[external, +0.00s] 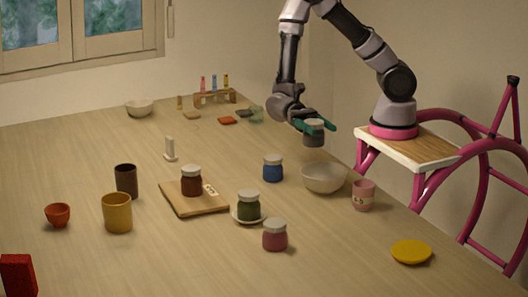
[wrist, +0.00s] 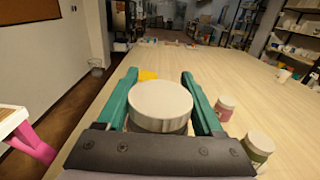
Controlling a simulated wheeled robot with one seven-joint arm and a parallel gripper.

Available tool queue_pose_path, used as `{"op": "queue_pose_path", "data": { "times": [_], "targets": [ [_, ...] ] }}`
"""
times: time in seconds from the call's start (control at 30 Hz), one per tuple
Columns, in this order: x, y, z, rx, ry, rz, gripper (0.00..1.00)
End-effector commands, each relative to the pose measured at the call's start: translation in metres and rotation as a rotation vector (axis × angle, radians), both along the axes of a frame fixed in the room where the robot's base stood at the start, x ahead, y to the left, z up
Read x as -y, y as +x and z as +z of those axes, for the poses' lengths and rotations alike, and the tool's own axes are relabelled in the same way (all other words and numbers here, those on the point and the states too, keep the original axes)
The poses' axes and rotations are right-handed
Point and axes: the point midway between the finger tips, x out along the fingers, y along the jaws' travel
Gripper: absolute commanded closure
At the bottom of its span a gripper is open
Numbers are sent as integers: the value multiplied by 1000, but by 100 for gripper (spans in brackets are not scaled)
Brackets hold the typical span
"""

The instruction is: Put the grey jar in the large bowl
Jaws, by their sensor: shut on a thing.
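The grey jar (external: 314,139) has a pale lid and is upright between the green fingers of my gripper (external: 317,125), clear of the table. In the wrist view its round pale lid (wrist: 160,98) sits between both fingers of my gripper (wrist: 160,88). The large bowl (external: 325,180) is whitish and stands near the table's right edge. It appears just below the jar and slightly to its right in the external view; whether the jar is directly over it I cannot tell. The bowl does not show in the wrist view, where the jar and gripper block the area below.
A blue jar (external: 273,169) stands left of the bowl, and a pink cup (external: 363,196) right of it. A green jar (external: 248,206), a pink jar (external: 275,236) and a yellow plate (external: 411,251) are nearer the camera. A smaller bowl (external: 139,108) stands far left.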

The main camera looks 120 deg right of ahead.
Motion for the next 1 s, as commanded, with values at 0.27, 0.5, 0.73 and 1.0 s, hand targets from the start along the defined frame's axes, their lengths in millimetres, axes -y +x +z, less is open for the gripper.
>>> {"op": "queue_pose_path", "data": {
  "times": [0.27, 0.5, 0.73, 1.0],
  "targets": [
    [14, -18, -21, -9, 5, 0, 100],
    [14, -17, -52, -4, 3, 0, 100],
    [13, -17, -83, -6, 4, 0, 100],
    [14, -17, -94, -2, 2, 0, 100]
  ]
}}
